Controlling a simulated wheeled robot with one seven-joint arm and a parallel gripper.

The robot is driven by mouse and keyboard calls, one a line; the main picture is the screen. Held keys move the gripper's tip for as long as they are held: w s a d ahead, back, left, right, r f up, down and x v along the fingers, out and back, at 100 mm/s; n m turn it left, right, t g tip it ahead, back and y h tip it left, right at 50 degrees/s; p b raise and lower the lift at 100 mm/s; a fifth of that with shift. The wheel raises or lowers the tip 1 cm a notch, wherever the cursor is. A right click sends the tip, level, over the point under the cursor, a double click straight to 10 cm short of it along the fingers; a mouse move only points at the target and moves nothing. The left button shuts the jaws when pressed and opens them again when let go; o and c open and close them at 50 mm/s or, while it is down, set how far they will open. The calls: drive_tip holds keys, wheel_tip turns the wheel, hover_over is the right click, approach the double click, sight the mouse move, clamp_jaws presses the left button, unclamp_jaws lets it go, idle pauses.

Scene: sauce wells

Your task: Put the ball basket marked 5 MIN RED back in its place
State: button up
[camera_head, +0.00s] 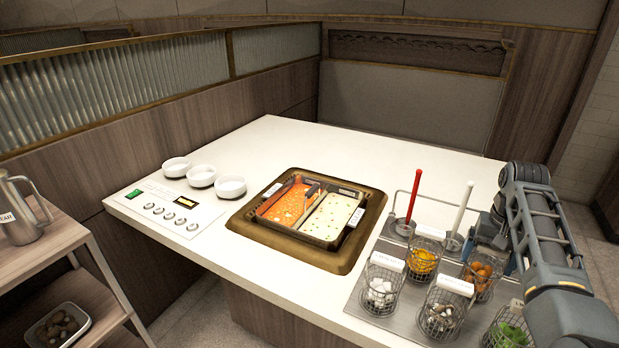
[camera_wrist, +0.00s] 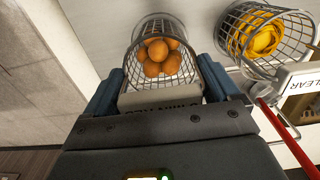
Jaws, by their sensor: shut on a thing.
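My gripper (camera_head: 492,236) is at the right of the table, above the grey tray (camera_head: 372,306). In the wrist view, its blue fingers (camera_wrist: 158,88) are shut on the pale label plate (camera_wrist: 160,100) of a wire basket (camera_wrist: 140,35) holding several orange-brown balls (camera_wrist: 160,58). The plate's lettering is partly hidden but fits 5 MIN RED. In the head view this basket (camera_head: 482,279) is at the tray's right back, beside the basket of yellow food (camera_head: 424,260). I cannot tell whether its base touches the tray.
A pot (camera_head: 300,238) with red and pale broth halves is sunk in the table, left of the tray. Red (camera_head: 413,196) and white (camera_head: 461,212) handles stand upright behind the baskets. Other baskets (camera_head: 381,286) fill the tray's front. The table's back is clear.

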drive_tip(key=shift+f, duration=0.4)
idle(0.7)
drive_tip(key=o, duration=0.9)
drive_tip(key=shift+r+p, duration=3.2)
drive_tip(key=shift+r, duration=2.3)
drive_tip(key=shift+s, duration=0.1)
